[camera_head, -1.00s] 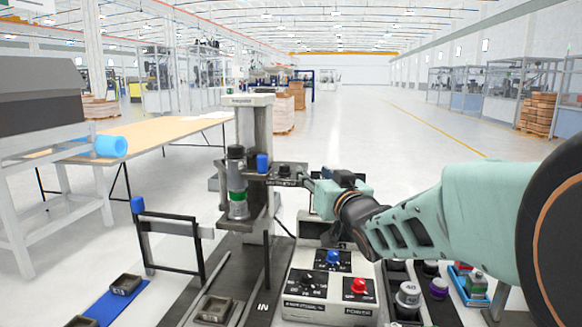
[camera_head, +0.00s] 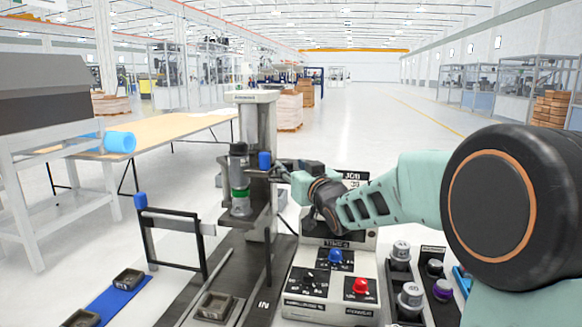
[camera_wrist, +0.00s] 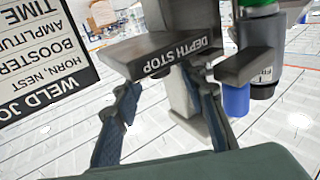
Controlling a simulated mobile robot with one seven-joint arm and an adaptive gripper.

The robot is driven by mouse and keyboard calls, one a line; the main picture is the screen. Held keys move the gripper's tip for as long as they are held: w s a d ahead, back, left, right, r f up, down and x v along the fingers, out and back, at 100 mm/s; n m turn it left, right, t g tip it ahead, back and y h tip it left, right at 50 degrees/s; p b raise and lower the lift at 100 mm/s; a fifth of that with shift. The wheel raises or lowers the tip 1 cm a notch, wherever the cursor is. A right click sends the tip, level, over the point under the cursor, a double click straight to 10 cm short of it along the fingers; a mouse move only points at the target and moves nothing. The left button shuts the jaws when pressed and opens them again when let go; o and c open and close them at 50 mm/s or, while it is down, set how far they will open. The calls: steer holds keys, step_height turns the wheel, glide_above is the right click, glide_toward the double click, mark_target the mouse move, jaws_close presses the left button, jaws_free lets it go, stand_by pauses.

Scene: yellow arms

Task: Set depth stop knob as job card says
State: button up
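The depth stop block (camera_wrist: 170,58), labelled "DEPTH STOP", sticks out from the press column (camera_head: 259,125). My gripper (camera_head: 278,168) is right beside the block, on its right side. In the wrist view its two fingers (camera_wrist: 163,84) are spread apart, with their tips close to the block's labelled edge. I cannot tell whether they touch it. I see nothing clearly held. The knob itself and its scale cannot be made out. The job card (camera_head: 353,178) stands partly behind my arm; in the wrist view, the weld job card (camera_wrist: 38,55) shows only heading words, cut off.
The press head with a green ring (camera_head: 240,190) and a blue cap (camera_head: 264,160) are left of my gripper. A control box (camera_head: 335,285) with blue and red knobs sits below. Several horns stand in a rack (camera_head: 410,290) at right. A blue-handled frame (camera_head: 170,235) is at left.

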steer(key=shift+w+a, duration=0.25)
steer(key=shift+w, duration=0.35)
steer(key=shift+c, duration=0.7)
jaws_close()
